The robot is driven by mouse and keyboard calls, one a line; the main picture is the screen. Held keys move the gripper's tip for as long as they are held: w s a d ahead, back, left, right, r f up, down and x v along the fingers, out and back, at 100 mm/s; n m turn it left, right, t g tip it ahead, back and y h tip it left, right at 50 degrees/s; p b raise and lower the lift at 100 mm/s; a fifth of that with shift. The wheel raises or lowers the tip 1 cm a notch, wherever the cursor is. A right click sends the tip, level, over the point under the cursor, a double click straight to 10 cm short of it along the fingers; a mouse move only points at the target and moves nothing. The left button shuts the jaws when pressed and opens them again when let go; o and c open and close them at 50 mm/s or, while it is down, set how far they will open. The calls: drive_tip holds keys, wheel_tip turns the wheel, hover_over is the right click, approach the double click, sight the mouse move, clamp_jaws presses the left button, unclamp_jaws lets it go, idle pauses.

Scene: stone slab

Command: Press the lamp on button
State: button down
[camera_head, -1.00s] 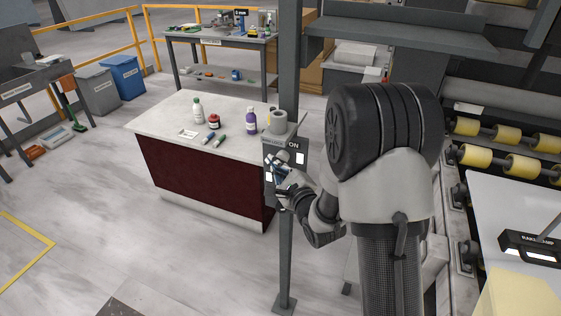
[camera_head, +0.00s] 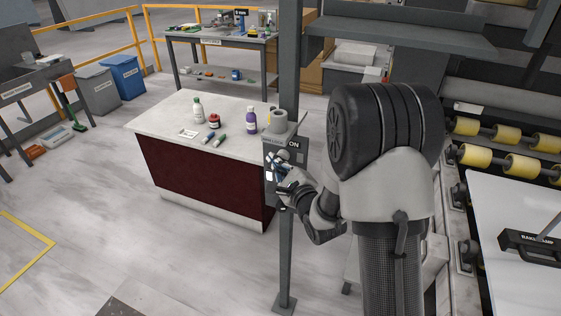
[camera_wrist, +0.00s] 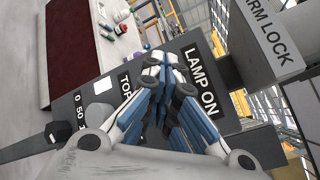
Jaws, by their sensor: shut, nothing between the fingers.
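The grey control box (camera_head: 270,200) is mounted on a post, and part of an "ON" label (camera_head: 293,145) shows on it. In the wrist view the "LAMP ON" label (camera_wrist: 200,80) is clear, beside my gripper's fingertips (camera_wrist: 163,68). My gripper (camera_head: 279,168) is shut and empty, its tips close against the box face. The lamp on button is hidden behind the fingers, so I cannot tell whether they touch it. The bake lamp (camera_head: 530,246) at the right has dark windows. A white square (camera_wrist: 98,84) shows near a partly covered "TOP" label (camera_wrist: 126,82).
An "ARM LOCK" part (camera_wrist: 275,40) juts out beside the box. A white-topped counter (camera_head: 165,115) with bottles stands behind the post (camera_head: 286,255). Yellow rollers (camera_head: 510,160) and a white panel (camera_head: 500,200) are at the right.

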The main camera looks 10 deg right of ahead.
drive_tip(key=shift+w+d+r, duration=0.1)
drive_tip(key=shift+w+d, duration=0.05)
drive_tip(key=shift+d, duration=0.1)
idle(0.4)
drive_tip(key=shift+w+d+r, duration=0.1)
drive_tip(key=shift+w+d, duration=0.05)
idle(0.4)
drive_tip(key=shift+b, duration=0.4)
drive_tip(key=shift+s+a+f+b, duration=0.15)
drive_tip(key=shift+s+a+b, duration=0.15)
drive_tip(key=shift+s+a, duration=0.75)
drive_tip(key=shift+s+a+f+b, duration=0.15)
drive_tip(key=shift+s+a+b, duration=0.15)
drive_tip(key=shift+s+a, duration=0.7)
drive_tip(key=shift+s+d, duration=0.2)
drive_tip(key=shift+d, duration=0.1)
